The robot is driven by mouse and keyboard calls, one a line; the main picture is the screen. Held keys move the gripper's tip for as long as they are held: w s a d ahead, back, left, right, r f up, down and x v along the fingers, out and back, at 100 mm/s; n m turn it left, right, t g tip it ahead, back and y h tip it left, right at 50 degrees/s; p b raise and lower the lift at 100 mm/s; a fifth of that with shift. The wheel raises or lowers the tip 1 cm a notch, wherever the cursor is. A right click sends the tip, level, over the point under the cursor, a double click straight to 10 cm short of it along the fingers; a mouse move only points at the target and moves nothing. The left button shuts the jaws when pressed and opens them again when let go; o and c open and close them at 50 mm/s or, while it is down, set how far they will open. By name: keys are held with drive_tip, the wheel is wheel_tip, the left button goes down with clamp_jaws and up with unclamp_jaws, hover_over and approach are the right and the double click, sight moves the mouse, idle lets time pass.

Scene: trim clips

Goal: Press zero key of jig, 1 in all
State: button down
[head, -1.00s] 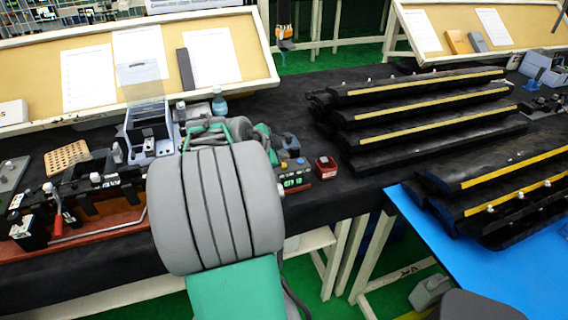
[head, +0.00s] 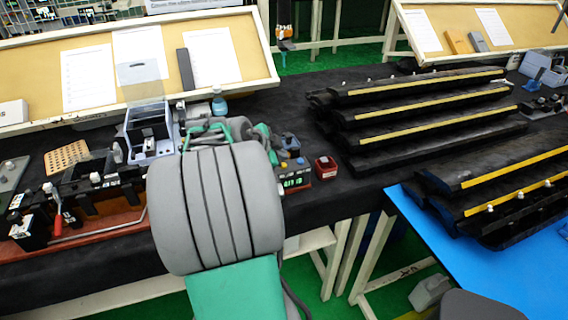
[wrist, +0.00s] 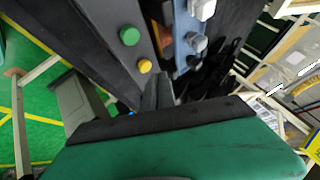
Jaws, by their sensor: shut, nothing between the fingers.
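The jig in the head view is a dark unit with a lit green display (head: 293,182), just right of my arm's large grey joint. In the wrist view a dark panel carries a round green button (wrist: 129,36) and a smaller yellow button (wrist: 145,66). I cannot read any label, so I cannot tell which is the zero key. My gripper (wrist: 158,84) is shut and empty, its dark fingertips close to the yellow button. I cannot tell whether they touch it. In the head view my arm hides most of the gripper.
A small red box (head: 326,167) stands right of the jig. A grey-blue fixture (head: 150,135) and a clamp fixture with a red handle (head: 57,222) are on the left. Stacked black trim panels (head: 420,120) fill the right side. A blue mat (head: 480,270) lies front right.

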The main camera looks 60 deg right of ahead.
sight(281, 168)
drive_tip(key=shift+f, duration=0.15)
drive_tip(key=shift+f+b, duration=0.3)
drive_tip(key=shift+b, duration=0.4)
drive_tip(key=shift+f+b, duration=0.45)
drive_tip(key=shift+b, duration=0.15)
idle(0.6)
drive_tip(key=shift+r, duration=0.85)
drive_tip(key=shift+r+p, duration=0.1)
drive_tip(key=shift+p, duration=0.2)
wheel_tip(281, 168, up, 5)
drive_tip(key=shift+f+p, duration=0.1)
drive_tip(key=shift+p, duration=0.9)
